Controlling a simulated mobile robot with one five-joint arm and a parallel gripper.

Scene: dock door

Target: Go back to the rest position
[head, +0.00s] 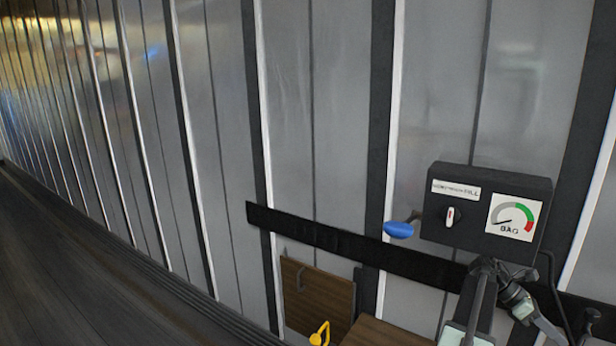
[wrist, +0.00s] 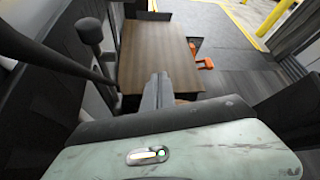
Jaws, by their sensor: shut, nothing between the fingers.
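My gripper (wrist: 159,82) shows in the wrist view with its two grey fingers together and nothing between them. It points toward a brown wooden surface (wrist: 157,40), and I cannot tell how far above or in front of it the fingertips are. In the head view, part of my arm shows at the lower right, below a black control box (head: 487,215). The fingertips cannot be made out there.
A black rail (head: 330,238) crosses the panelled wall. A wooden board (head: 318,300) and a yellow part (head: 320,334) are below. An orange part (wrist: 204,63) lies right of the wooden surface.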

